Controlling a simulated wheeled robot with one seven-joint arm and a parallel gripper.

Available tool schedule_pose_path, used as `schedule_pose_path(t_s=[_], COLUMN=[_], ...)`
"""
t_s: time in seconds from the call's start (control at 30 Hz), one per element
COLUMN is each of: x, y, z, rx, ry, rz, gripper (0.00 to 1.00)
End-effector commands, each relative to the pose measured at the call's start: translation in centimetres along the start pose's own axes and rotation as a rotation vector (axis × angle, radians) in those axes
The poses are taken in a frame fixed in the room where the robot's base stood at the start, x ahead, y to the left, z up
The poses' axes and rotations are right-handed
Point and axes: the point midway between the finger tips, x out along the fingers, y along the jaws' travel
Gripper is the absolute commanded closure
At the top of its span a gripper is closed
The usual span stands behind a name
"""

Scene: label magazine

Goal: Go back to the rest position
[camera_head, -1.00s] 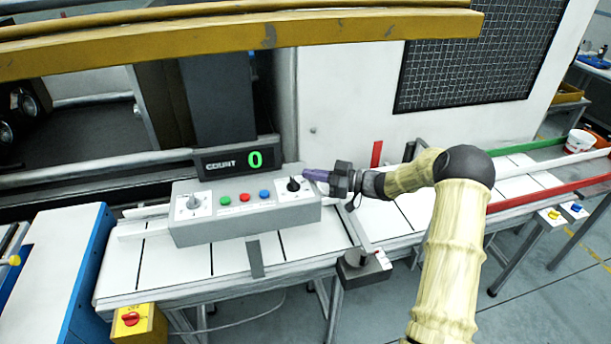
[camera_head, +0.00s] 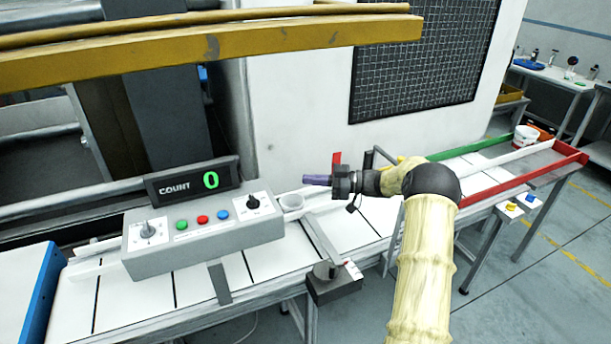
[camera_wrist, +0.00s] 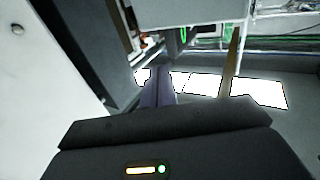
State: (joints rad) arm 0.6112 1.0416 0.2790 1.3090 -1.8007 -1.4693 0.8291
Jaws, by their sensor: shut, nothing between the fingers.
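My gripper (camera_head: 317,180) has purple fingers that are shut with nothing between them. It is held in the air to the right of the grey control box (camera_head: 203,232), apart from it, pointing left. The box carries two knobs and green, red and blue buttons. The count display (camera_head: 193,183) behind it reads 0. In the wrist view the purple fingers (camera_wrist: 157,88) show close together, with white panels of the conveyor beyond them.
A small clear cup (camera_head: 291,203) stands beside the box's right end. A small dark box (camera_head: 333,283) hangs at the conveyor's front edge. A yellow beam (camera_head: 210,48) crosses the upper left. Red rails (camera_head: 505,184) and a white bucket (camera_head: 525,137) are at the right.

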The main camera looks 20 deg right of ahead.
Motion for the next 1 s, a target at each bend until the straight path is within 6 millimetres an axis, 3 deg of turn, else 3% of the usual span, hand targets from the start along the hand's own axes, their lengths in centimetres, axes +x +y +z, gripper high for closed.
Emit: schedule_pose_path(t_s=[0.17, 0.4, 0.57, 0.77, 0.87, 1.0], x=[1.9, 6.0, 6.2, 3.7, 1.7, -1.2], y=[0.6, 1.9, 0.8, -4.3, -8.6, -16.2], z=[-1.3, -4.2, -4.5, -3.2, -1.9, 0.0], rx=[-0.018, -0.034, 0.007, 0.131, 0.226, 0.394], ry=[-0.018, -0.144, -0.298, -0.542, -0.677, -0.867], rz=[0.081, 0.42, 0.655, 0.892, 0.979, 1.047], gripper=[1.0, 1.0, 1.0, 1.0, 1.0, 1.0])
